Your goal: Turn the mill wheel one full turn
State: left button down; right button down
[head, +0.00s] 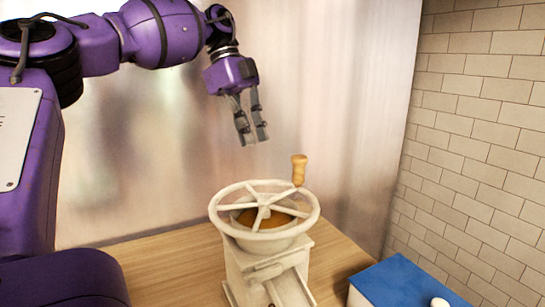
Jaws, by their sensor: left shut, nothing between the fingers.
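The mill (252,262) is a cream-coloured grinder standing upright on the wooden table. Its spoked wheel (229,222) lies flat on top, with a brown inside showing between the spokes. A wooden handle (299,168) stands up from the wheel's rim at the back right. My left gripper (254,141) points down above and behind the wheel, left of the handle in the picture. It is shut and empty, and touches neither the wheel nor the handle. My right gripper is not in view.
A blue box or block (395,285) with a small white piece on it sits at the bottom right. A tan brick wall (480,140) rises on the right and a shiny copper-toned wall (330,90) behind. The wooden table (165,265) is clear left of the mill.

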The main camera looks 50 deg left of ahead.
aim_at(283, 182)
pick_arm(q)
jog(key=d+f, duration=0.2)
jog(key=w+d+f, duration=0.1)
jog(key=d+f, duration=0.1)
jog(key=d, duration=0.1)
jog(key=shift+w+d+f, duration=0.15)
jog(key=shift+d+f, duration=0.05)
jog(key=shift+d, duration=0.1)
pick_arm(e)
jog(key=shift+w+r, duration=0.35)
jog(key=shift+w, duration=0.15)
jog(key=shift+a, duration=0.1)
pick_arm(q)
jog(key=shift+p, duration=0.35)
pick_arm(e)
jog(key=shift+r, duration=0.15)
pick_arm(q)
jog(key=shift+w+d+m, duration=0.2)
jog(key=shift+w+m, duration=0.05)
jog(key=shift+m, duration=0.15)
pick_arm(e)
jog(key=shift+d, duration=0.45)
pick_arm(q)
jog(key=shift+d+m+g, duration=0.15)
jog(key=shift+m+g, duration=0.15)
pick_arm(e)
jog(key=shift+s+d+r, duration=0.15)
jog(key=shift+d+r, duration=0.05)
